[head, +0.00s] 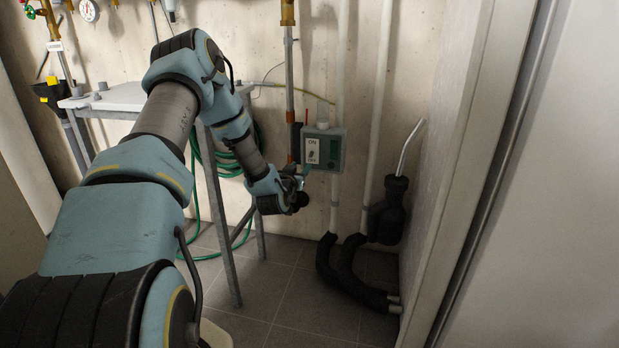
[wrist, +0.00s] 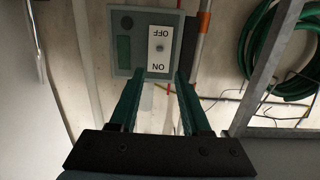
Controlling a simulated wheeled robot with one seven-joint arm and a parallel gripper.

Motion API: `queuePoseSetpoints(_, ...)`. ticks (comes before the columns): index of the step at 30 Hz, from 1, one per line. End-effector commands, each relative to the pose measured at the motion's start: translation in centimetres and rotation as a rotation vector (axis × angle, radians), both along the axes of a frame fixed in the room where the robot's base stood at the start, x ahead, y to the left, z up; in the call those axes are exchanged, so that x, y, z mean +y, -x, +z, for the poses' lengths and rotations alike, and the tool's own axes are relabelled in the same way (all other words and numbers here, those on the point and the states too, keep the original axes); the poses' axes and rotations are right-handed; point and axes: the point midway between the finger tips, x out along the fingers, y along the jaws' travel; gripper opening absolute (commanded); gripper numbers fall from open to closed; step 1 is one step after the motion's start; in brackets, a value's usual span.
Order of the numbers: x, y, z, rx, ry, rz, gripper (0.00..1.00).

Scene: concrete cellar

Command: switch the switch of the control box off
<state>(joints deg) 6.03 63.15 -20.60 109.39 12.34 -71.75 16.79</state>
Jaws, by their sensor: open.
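The control box (head: 335,153) is a grey-green box on the concrete wall, with a white plate on its front. In the wrist view the control box (wrist: 122,24) appears upside down, and its white plate reads OFF and ON. The switch (wrist: 160,47) is a small knob or lever between the two words; I cannot tell which way it is set. My gripper (wrist: 159,73) is open and empty, its two green fingers apart just short of the plate's ON end. In the head view my gripper (head: 301,171) is at the box's lower left, partly hidden by my wrist.
A metal-legged table (head: 118,97) stands left, with a green hose (head: 228,162) behind it. Pipes (head: 380,90) run down the wall beside the box, with black insulated pipes (head: 350,275) below. A pale panel (head: 455,170) bounds the right. The floor below the box is mostly clear.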

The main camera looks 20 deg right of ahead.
Motion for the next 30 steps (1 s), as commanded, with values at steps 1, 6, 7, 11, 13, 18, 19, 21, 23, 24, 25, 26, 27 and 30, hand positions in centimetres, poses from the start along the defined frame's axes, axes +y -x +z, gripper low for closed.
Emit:
queuePoseSetpoints(1,-0.3,-0.1,-1.6,-0.024,0.022,0.007,0.47)
queuePoseSetpoints(6,-0.7,-0.4,-2.0,-0.076,0.057,0.022,0.47)
queuePoseSetpoints(7,-0.8,-0.6,-2.0,-0.078,0.059,0.023,0.47)
queuePoseSetpoints(11,-1.5,-1.9,-1.9,-0.079,0.059,0.023,0.47)
queuePoseSetpoints(13,-2.1,-3.0,-1.9,-0.078,0.060,0.023,0.47)
queuePoseSetpoints(18,-3.6,-5.9,-1.9,-0.078,0.060,0.023,0.47)
queuePoseSetpoints(19,-3.9,-6.3,-2.0,-0.077,0.059,0.023,0.47)
queuePoseSetpoints(21,-4.4,-7.3,-2.0,-0.076,0.059,0.023,0.47)
queuePoseSetpoints(23,-4.8,-8.1,-2.0,-0.076,0.059,0.023,0.47)
queuePoseSetpoints(24,-5.1,-8.4,-2.0,-0.075,0.058,0.022,0.47)
queuePoseSetpoints(25,-5.2,-8.7,-1.9,-0.076,0.059,0.022,0.47)
queuePoseSetpoints(26,-5.4,-8.9,-1.9,-0.075,0.058,0.022,0.47)
queuePoseSetpoints(27,-5.5,-9.2,-1.9,-0.074,0.058,0.021,0.47)
queuePoseSetpoints(30,-5.7,-9.6,-1.9,-0.074,0.058,0.021,0.47)
